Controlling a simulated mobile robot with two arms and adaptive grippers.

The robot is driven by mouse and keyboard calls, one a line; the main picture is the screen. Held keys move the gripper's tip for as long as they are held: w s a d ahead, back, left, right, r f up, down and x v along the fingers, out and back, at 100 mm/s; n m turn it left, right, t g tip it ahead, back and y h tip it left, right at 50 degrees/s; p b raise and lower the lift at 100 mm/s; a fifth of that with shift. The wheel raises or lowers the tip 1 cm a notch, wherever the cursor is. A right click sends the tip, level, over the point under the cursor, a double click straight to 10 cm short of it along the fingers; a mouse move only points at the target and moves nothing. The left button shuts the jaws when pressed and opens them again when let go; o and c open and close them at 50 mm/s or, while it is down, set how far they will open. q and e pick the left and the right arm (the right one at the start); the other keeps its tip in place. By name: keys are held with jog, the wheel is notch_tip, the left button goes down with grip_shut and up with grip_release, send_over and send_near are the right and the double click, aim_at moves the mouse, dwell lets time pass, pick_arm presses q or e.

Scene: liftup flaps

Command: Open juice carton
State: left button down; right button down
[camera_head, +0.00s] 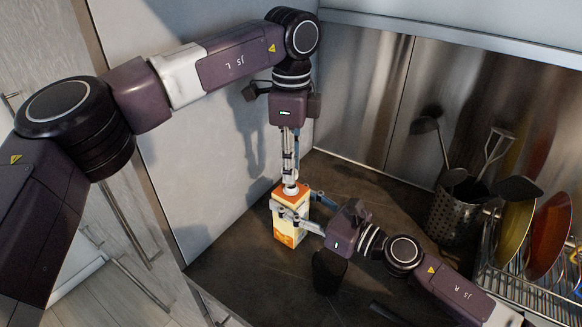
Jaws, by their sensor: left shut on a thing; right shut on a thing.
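An orange and cream juice carton (285,235) stands upright on the dark countertop near the corner by the wall. A white cap (291,190) shows on its orange top. My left gripper (290,183) points straight down from above and is shut on the cap. My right gripper (294,208) comes in from the right and is shut on the carton's upper body, with its fingers on either side. The fingertips of my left gripper partly hide the cap.
A metal utensil holder (455,217) with several utensils stands at the right. Beside it a wire dish rack (530,292) holds coloured plates (548,238). A dark cup-like object (328,270) is just in front of my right gripper. The dark countertop (235,270) is clear left of the carton.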

pick_arm(q)
notch_tip(320, 180, up, 3)
jog(key=shift+r, duration=0.2)
pick_arm(e)
jog(key=c, duration=1)
grip_release()
jog(key=shift+o, duration=0.2)
jog(key=shift+d, duration=0.15)
pick_arm(q)
jog(key=shift+s+f, duration=0.1)
pick_arm(e)
jog(key=v, duration=1.2)
